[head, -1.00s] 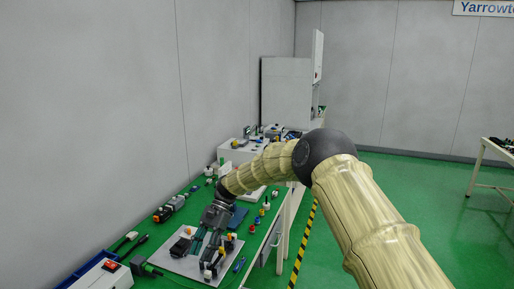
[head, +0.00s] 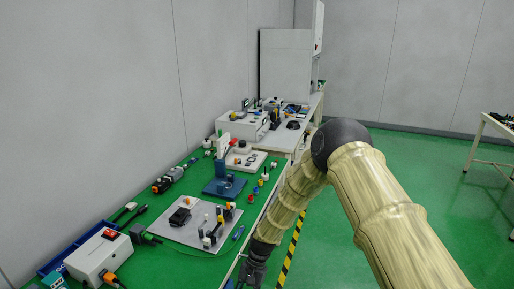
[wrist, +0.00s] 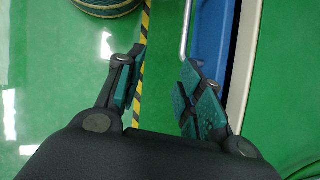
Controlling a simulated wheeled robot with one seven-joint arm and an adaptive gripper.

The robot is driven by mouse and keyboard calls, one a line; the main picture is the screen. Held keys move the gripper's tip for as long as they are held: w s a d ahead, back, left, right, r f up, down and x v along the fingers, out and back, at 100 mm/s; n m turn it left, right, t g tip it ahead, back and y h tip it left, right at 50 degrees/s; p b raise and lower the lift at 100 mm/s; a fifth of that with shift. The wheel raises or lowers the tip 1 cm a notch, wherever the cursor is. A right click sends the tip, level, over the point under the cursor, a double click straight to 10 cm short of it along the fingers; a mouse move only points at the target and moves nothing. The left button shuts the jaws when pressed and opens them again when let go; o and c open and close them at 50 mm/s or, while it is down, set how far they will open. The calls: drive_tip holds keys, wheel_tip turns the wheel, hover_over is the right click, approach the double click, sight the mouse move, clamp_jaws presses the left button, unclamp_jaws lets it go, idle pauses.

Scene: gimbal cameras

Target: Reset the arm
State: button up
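My arm, in pale wood-like links with a dark elbow joint, bends down at the right of the head view. My gripper (head: 252,275) hangs low beside the bench's front edge, partly cut off by the bottom of the picture. In the wrist view my gripper (wrist: 162,72) is open, its two teal-padded fingers wide apart. Nothing is between them but the view of the green floor and the striped tape. The right finger appears close to the bench edge; I cannot tell the gap.
The green bench (head: 180,255) holds a grey plate (head: 175,232) with small parts, a blue stand (head: 224,186) and a white power box (head: 98,258). Yellow-black tape (head: 292,250) marks the floor beside the bench. Open green floor (head: 440,210) lies to the right.

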drive_tip(key=s+d+f+n+t+h+b, duration=0.1)
drive_tip(key=s+d+f+b, duration=0.1)
drive_tip(key=s+d+f, duration=0.7)
drive_tip(key=s+d+f+n+t+h+b, duration=0.1)
drive_tip(key=s+d+f+t, duration=0.1)
drive_tip(key=s+d+f, duration=0.5)
drive_tip(key=s+d+r+n+b, duration=0.1)
drive_tip(key=s+d, duration=0.2)
drive_tip(key=s, duration=0.3)
drive_tip(key=s+d+r+n+t+b, duration=0.1)
drive_tip(key=s+d, duration=0.3)
drive_tip(key=s, duration=0.3)
drive_tip(key=s+d+r+n+h+b, duration=0.1)
drive_tip(key=s+d, duration=0.3)
drive_tip(key=s, duration=0.2)
drive_tip(key=shift+s+r+t, duration=0.2)
drive_tip(key=shift+s+t, duration=0.1)
drive_tip(key=shift+s, duration=0.05)
